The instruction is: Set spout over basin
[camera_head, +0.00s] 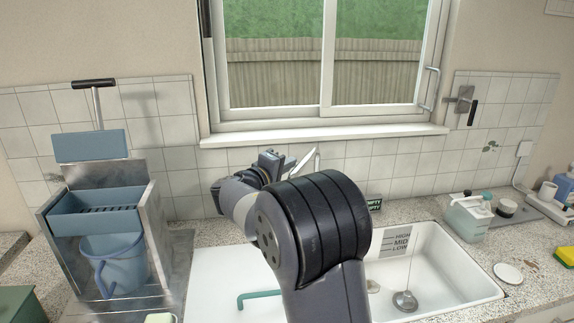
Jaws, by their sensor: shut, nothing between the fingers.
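The white basin (465,273) is at the lower right, with a HIGH/MID/LOW level label (399,243) on its back wall and a drain (404,301) in its floor. A slim pale metal piece that looks like the spout (303,163) shows just right of my gripper, in front of the tiles. Its base and lower part are hidden behind my arm. My gripper (275,162) is small in view, shut and empty, close to the spout's left side. I cannot tell whether they touch. My arm also hides the basin's left part.
A white surface (215,285) with a teal bent pipe (260,294) lies left of the arm. A metal stand with a blue bucket (113,263) is further left. A window sill (330,136) runs above the sink.

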